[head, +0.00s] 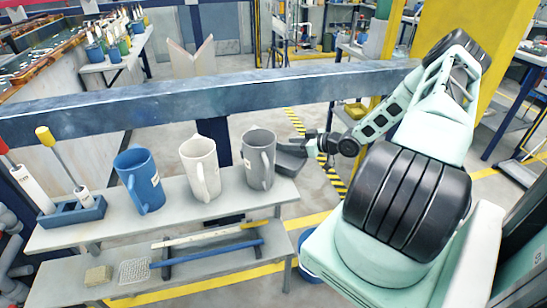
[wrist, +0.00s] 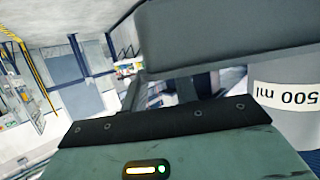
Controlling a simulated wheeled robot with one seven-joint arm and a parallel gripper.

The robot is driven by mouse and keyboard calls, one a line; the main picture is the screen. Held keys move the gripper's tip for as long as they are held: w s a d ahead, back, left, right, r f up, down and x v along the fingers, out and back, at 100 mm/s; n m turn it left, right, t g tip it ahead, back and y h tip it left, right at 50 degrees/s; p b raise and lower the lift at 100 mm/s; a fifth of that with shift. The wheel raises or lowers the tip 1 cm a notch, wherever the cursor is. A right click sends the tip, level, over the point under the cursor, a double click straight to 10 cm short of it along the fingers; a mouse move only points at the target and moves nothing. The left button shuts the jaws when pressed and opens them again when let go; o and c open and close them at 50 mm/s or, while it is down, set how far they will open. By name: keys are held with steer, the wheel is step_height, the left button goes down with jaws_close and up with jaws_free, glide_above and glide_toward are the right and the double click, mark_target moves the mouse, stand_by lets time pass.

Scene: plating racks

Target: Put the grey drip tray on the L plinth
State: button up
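The grey drip tray (head: 290,160) is just right of the grey mug in the head view, at the right end of the upper shelf. It also fills the upper right of the wrist view (wrist: 235,35), close to the camera. My gripper (head: 311,145) meets the tray's right side and appears shut on it, holding it at about shelf height. The fingertips are partly hidden by the tray. I see no plinth marked L in either view.
A grey mug (head: 259,160), a white mug (head: 200,168) and a blue mug (head: 139,180) stand on the upper shelf (head: 225,205). A blue holder (head: 72,212) is at its left end. Rods and sponges lie on the lower shelf (head: 215,270). A blue beam (head: 200,101) runs behind.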

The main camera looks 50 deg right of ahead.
steer(key=shift+x, duration=1.6)
steer(key=shift+a, duration=0.1)
jaws_close()
step_height(320, 180, up, 7)
steer(key=s+d+b, duration=0.1)
steer(key=s+d, duration=0.4)
steer(key=d, duration=0.3)
steer(key=s+d+b, duration=0.1)
steer(key=s+d, duration=0.4)
steer(key=d, duration=0.4)
steer(key=shift+s, duration=0.3)
